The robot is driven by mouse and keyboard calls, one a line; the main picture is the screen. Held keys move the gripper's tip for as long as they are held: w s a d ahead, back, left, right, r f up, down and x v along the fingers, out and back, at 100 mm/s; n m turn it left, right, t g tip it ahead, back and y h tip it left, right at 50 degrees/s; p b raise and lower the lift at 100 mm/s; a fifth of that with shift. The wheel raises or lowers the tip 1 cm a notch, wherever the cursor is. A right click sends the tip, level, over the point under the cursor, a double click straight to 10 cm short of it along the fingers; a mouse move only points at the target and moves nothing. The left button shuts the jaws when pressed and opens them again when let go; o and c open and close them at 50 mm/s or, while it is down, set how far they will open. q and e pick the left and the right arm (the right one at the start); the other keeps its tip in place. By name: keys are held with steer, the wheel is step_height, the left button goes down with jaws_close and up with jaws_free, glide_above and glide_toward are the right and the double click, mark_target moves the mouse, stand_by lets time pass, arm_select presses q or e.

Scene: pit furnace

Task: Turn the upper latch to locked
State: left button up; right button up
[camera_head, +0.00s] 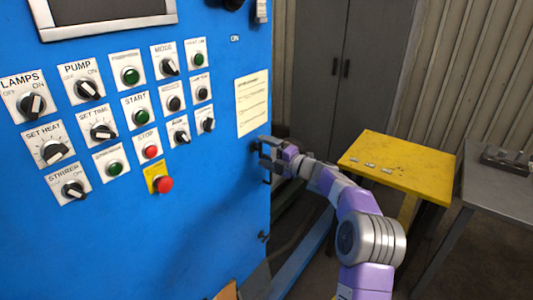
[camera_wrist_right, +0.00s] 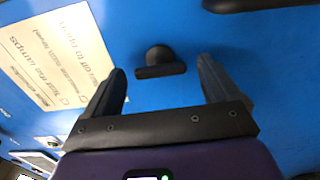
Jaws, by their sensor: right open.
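My right gripper (camera_head: 266,152) is at the right edge of the blue cabinet, just below the paper notice. In the right wrist view my right gripper (camera_wrist_right: 162,70) is open, its two dark fingers apart. A black latch (camera_wrist_right: 160,63) with a round hub and a flat bar shows on the blue panel between the fingertips, apart from both. Its bar lies roughly across the gap in that view. In the head view the gripper covers this spot. A lower black latch (camera_head: 264,236) sits near the cabinet's right edge. My left gripper is not in view.
The blue panel (camera_head: 215,215) carries several knobs and buttons, including a red stop button (camera_head: 165,184). The paper notice (camera_head: 252,102) is above the gripper. A yellow table (camera_head: 400,160) and a grey table (camera_head: 500,190) stand right. A dark cabinet (camera_head: 345,100) is behind.

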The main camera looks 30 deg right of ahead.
steer(key=v, duration=0.7)
steer(key=shift+s, duration=0.25)
steer(key=a+f+m+g+h, duration=0.1)
steer(key=a+f+m, duration=0.45)
steer(key=f, duration=0.45)
steer(key=a+f+m+g+h, duration=0.1)
steer(key=a+f+m+g, duration=0.1)
steer(key=a+f+m, duration=0.6)
steer(key=a+f+m+g+h, duration=0.1)
steer(key=a+f+m, duration=0.15)
steer(key=f, duration=0.95)
steer(key=s+a+f+m+g, duration=0.4)
steer(key=s+a+f, duration=0.2)
steer(key=s+f, duration=0.15)
steer(key=s+a+f+m+g, duration=0.2)
steer(key=s+a+f+g, duration=0.2)
steer(key=s, duration=0.7)
steer(key=s+a+f+m+g+p, duration=0.1)
steer(key=s+a+f+m+g, duration=0.2)
steer(key=s+a, duration=0.4)
steer(key=s+f+g, duration=0.1)
steer(key=s+f, duration=0.1)
steer(key=s, duration=0.3)
steer(key=shift+s+a+f, duration=0.25)
steer(key=shift+f, duration=0.05)
